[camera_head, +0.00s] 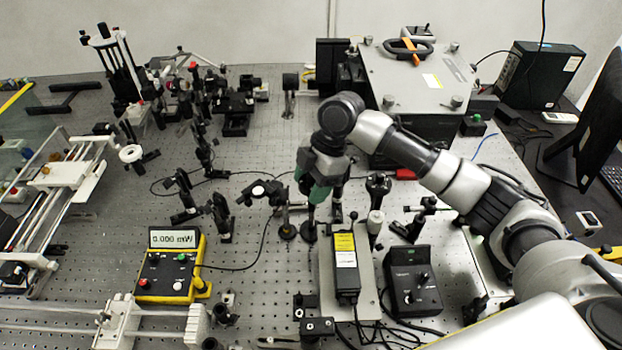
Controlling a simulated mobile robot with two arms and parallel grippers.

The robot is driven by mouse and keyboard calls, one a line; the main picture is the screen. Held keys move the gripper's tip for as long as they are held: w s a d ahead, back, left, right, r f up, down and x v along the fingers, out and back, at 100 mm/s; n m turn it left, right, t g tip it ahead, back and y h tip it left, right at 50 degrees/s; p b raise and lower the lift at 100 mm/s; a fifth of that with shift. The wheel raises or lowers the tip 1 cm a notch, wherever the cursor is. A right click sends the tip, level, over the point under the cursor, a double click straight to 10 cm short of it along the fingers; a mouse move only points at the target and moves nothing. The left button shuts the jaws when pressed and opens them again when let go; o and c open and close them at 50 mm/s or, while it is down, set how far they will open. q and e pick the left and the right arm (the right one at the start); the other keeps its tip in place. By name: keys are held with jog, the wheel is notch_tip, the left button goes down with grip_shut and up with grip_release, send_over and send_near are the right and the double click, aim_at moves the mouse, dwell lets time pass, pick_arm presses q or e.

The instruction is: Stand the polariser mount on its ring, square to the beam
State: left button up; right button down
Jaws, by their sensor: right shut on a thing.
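My right gripper (313,192) points down over the middle of the bench, at the end of my arm coming in from the right. Its green-sided fingers are shut on a dark post-like piece, which I take to be the polariser mount (309,228). The piece looks upright, with a round dark foot low at the bench top. The fingers and wrist hide its upper part. I cannot make out the ring or tell whether the foot touches the bench. My left gripper is not in view.
Another post (286,224) stands close to the left. A laser box (344,262) on a grey plate is in front. A yellow power meter (172,266) reads 0.000 mW. A black control box (411,282) is front right. A large grey instrument (416,80) stands behind.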

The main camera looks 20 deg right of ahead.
jog(key=shift+f, duration=0.1)
dwell(0.3)
jog(key=shift+c, duration=1.6)
grip_release()
jog(key=shift+s+f, duration=0.1)
jog(key=shift+d+r, duration=0.15)
jog(key=shift+r, duration=0.25)
jog(key=b+v, duration=0.3)
jog(key=v, duration=0.8)
jog(key=shift+r, duration=0.15)
jog(key=shift+d, duration=0.1)
